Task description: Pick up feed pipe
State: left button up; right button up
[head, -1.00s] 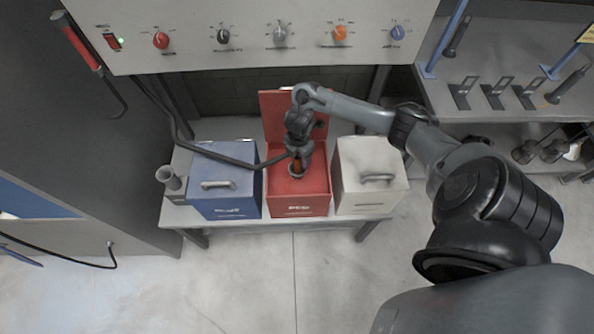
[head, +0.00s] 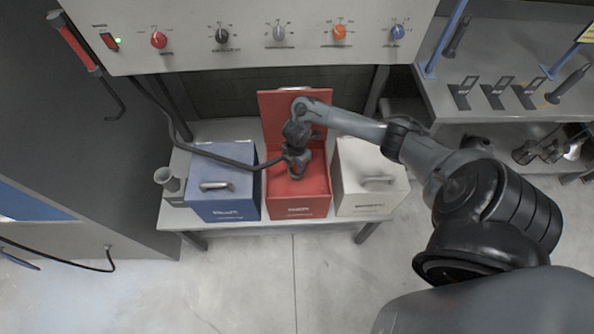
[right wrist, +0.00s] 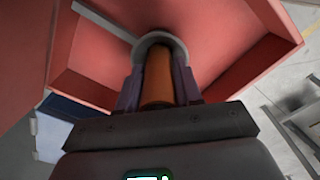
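A black hose (head: 215,156), which I take for the feed pipe, runs from the panel's left side down to my right gripper (head: 297,172). The gripper points down into the open red box (head: 315,190). In the right wrist view an orange-brown cylinder (right wrist: 158,78) with a grey ring (right wrist: 160,42) at its far end sits between the two fingers of this gripper (right wrist: 158,92). The fingers lie close against both its sides. The cylinder points into the red box (right wrist: 217,22). Its join with the hose is hidden. My left gripper is not in view.
The red lid (head: 275,110) stands open behind the gripper. A closed blue box (head: 225,202) and a closed white box (head: 368,197) flank the red one on the table. A grey cup (head: 167,182) stands at the left. A knob panel (head: 250,45) hangs above.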

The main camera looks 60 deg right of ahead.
grip_shut()
jog(key=shift+r, duration=0.1)
notch_tip(320, 180, up, 20)
jog(key=p, duration=1)
dwell(0.4)
